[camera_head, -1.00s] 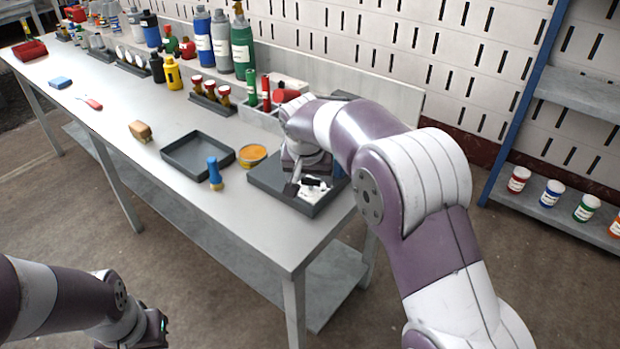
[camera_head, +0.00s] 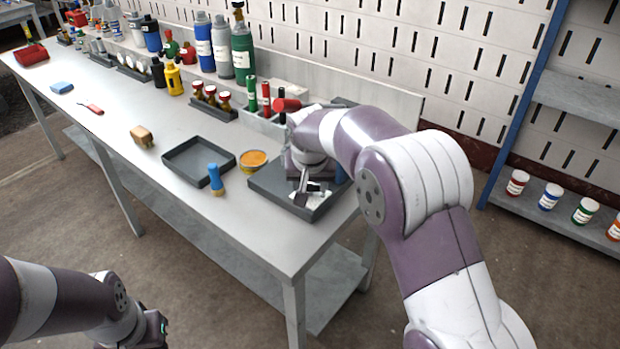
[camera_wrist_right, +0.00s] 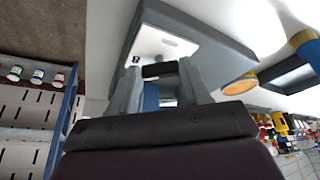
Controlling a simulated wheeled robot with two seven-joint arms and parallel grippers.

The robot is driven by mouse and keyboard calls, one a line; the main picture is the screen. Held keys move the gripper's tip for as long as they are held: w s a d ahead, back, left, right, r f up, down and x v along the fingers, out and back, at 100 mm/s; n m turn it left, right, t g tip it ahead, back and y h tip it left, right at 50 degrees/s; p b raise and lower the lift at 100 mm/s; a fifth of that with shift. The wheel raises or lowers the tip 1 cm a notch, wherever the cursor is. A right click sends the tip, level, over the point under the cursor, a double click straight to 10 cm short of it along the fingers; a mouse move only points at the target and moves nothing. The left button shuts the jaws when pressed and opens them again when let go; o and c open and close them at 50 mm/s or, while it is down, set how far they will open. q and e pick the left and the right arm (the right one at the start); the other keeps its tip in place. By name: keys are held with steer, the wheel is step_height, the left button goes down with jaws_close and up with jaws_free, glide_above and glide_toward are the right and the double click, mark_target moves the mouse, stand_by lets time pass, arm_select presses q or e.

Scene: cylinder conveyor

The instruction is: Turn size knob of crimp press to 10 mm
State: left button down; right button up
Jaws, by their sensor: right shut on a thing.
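The crimp press shows as a dark grey base (camera_head: 268,185) with a white plate at the table's right end. It also fills the top of the right wrist view, with its white plate (camera_wrist_right: 160,47) lit. My right gripper (camera_head: 303,194) points down over the plate. In the wrist view its fingers (camera_wrist_right: 163,80) are shut on a small black part, which looks like the size knob (camera_wrist_right: 160,70). The scale marks and pointer are too small to read. A blue part shows between the fingers. My left gripper (camera_head: 156,332) hangs at lower left, away from the table; its fingers are unclear.
An empty dark tray (camera_head: 180,174), a blue-handled brush (camera_head: 215,180) and an orange-topped tin (camera_head: 253,160) stand left of the press. Bottles and racks line the back. A shelf (camera_head: 570,222) with jars stands at right.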

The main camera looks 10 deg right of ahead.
steer(key=n+p, duration=0.1)
steer(key=n+y+p, duration=0.1)
steer(key=p, duration=0.1)
steer(key=shift+d+r+n, duration=0.2)
steer(key=shift+r+n, duration=0.1)
steer(key=shift+r, duration=0.05)
steer(key=shift+d+f+n+y+p, duration=0.1)
steer(key=shift+n+y+p, duration=0.2)
steer(key=shift+n+p, duration=0.4)
steer(key=shift+f+n, duration=0.1)
steer(key=shift+n, duration=0.5)
steer(key=shift+d+f+n+y, duration=0.15)
steer(key=shift+n+y, duration=0.35)
steer(key=shift+n, duration=0.3)
steer(key=shift+w+d+n+y+b, duration=0.1)
steer(key=shift+n+y+b, duration=0.55)
steer(key=shift+n, duration=0.95)
steer(key=shift+n+g, duration=0.3)
steer(key=o, duration=1.1)
steer(key=shift+c, duration=0.2)
